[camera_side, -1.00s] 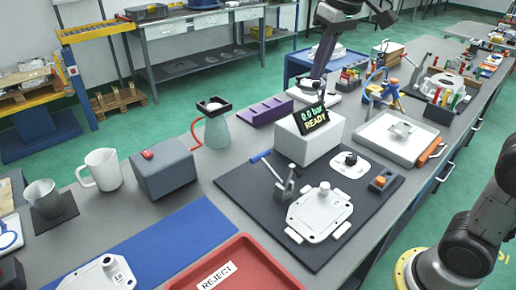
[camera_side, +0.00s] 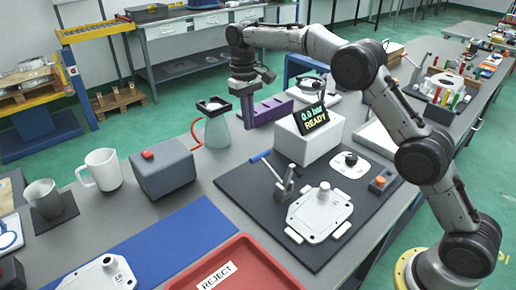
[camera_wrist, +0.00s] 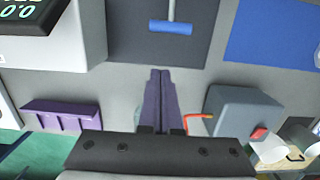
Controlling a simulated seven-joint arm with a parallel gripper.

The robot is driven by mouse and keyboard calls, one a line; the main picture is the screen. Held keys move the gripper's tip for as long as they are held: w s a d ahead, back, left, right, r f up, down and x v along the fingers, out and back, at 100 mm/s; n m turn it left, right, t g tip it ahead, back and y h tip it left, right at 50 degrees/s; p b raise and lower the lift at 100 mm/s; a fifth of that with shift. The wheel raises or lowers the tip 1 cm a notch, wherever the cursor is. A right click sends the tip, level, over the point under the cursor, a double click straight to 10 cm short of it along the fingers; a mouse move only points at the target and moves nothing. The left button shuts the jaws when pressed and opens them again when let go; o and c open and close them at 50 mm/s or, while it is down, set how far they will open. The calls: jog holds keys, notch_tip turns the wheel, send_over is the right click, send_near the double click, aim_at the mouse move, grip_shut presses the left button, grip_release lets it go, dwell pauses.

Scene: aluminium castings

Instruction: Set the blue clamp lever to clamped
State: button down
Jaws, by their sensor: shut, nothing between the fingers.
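The blue clamp lever (camera_side: 260,156) is the blue grip at the end of a rod on a metal toggle clamp (camera_side: 286,185), at the left edge of the dark mat. The rod slants away from the casting, and the grip hangs out toward the upper left. A pale aluminium casting (camera_side: 322,212) lies beside the clamp. In the wrist view the blue grip (camera_wrist: 170,26) shows at the top, ahead of my fingertips and apart from them. My gripper (camera_side: 248,127) hangs fingers down behind the lever in the side view. Its purple fingers (camera_wrist: 160,72) are together and empty.
A white box with a READY display (camera_side: 310,135) stands right of the lever. A grey block with a red button (camera_side: 162,168) and a funnel vessel (camera_side: 215,125) stand left. A purple rack (camera_side: 272,108) is close to my gripper. A red reject tray (camera_side: 235,270) is in front.

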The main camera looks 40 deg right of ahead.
jog(key=shift+f, duration=0.2)
jog(key=f, duration=0.6)
jog(key=s+f, duration=0.1)
jog(key=f, duration=0.2)
jog(key=shift+f, duration=0.3)
jog(key=shift+s+r, duration=1.25)
jog(key=shift+s, duration=0.2)
jog(key=shift+r, duration=0.1)
jog(key=shift+s+r+t, duration=0.15)
jog(key=shift+r+t, duration=0.1)
jog(key=shift+t, duration=0.05)
